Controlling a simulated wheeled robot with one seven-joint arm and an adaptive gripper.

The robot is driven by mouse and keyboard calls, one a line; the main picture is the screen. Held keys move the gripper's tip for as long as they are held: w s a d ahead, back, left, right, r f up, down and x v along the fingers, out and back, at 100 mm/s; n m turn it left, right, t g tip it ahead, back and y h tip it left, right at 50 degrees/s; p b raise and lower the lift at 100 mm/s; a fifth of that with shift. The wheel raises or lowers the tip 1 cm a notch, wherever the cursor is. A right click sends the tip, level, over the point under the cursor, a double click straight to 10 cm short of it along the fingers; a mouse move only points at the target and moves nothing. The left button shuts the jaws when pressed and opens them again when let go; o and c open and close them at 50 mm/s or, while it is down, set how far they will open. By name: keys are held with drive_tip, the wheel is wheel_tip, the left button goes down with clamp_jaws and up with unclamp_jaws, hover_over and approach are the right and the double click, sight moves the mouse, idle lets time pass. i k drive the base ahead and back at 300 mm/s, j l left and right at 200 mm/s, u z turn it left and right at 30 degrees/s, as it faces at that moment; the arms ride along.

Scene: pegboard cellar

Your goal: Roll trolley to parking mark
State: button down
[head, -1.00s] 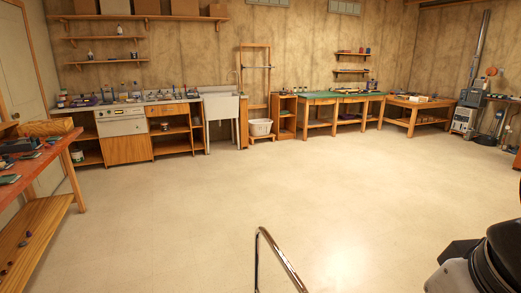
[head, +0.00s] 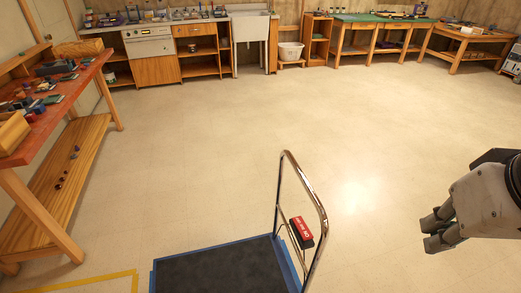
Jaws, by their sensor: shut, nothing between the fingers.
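The trolley (head: 222,272) has a dark flat deck with blue edges and a bent chrome push handle (head: 286,160) on its right side. A red block with white lettering (head: 301,229) sits low at the handle. The deck's near part is cut off by the frame's bottom edge. Yellow tape lines (head: 100,281), which look like the parking mark, lie on the floor left of the trolley and are only partly in view. My gripper (head: 433,233) is at the right, shut and empty, well apart from the handle.
A red-topped workbench (head: 60,108) with a lower wooden shelf (head: 62,195) stands along the left. Cabinets with a sink (head: 250,28), a white basket (head: 290,51) and a green-topped bench (head: 375,18) line the back. The floor (head: 230,130) between is clear.

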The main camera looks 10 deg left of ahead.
sight(259, 264)
drive_tip(key=u, duration=1.95)
drive_tip(key=z, duration=0.35)
drive_tip(key=l+z, duration=0.25)
drive_tip(key=z, duration=0.2)
drive_tip(key=l+z, duration=0.25)
drive_tip(key=z, duration=0.2)
drive_tip(key=l+z, duration=0.2)
drive_tip(key=z, duration=0.3)
drive_tip(key=i+l, duration=0.15)
drive_tip(key=l, duration=0.2)
drive_tip(key=i+l, duration=0.15)
drive_tip(key=l, duration=0.2)
